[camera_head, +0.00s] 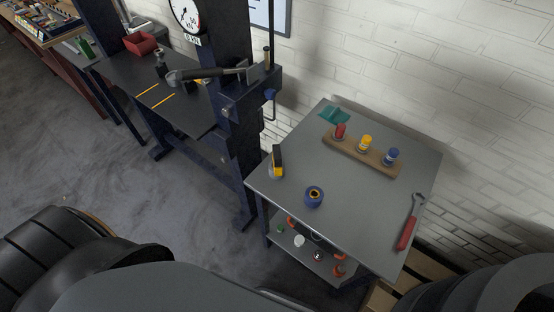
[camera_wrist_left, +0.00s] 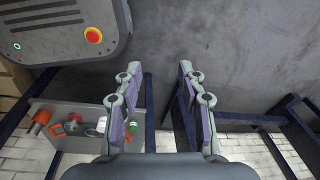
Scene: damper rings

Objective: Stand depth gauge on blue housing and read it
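The blue housing (camera_head: 314,196) is a short round ring with a dark, orange-edged opening. It sits on the grey table, left of the middle. A small yellow and black tool with a pale round part, apparently the depth gauge (camera_head: 277,161), is at the table's left edge, up and left of the housing and apart from it. Its reading cannot be made out. My left gripper (camera_wrist_left: 158,75) is open and empty in the left wrist view, with bare floor between and beyond its fingers. Neither gripper shows in the head view.
The grey table (camera_head: 350,215) also bears a wooden rack (camera_head: 375,159) with red, yellow and blue-capped bottles, a teal cloth (camera_head: 334,115) and a red-handled wrench (camera_head: 409,225). A lower shelf (camera_head: 322,265) holds small orange parts. A press (camera_head: 235,110) stands close on the left.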

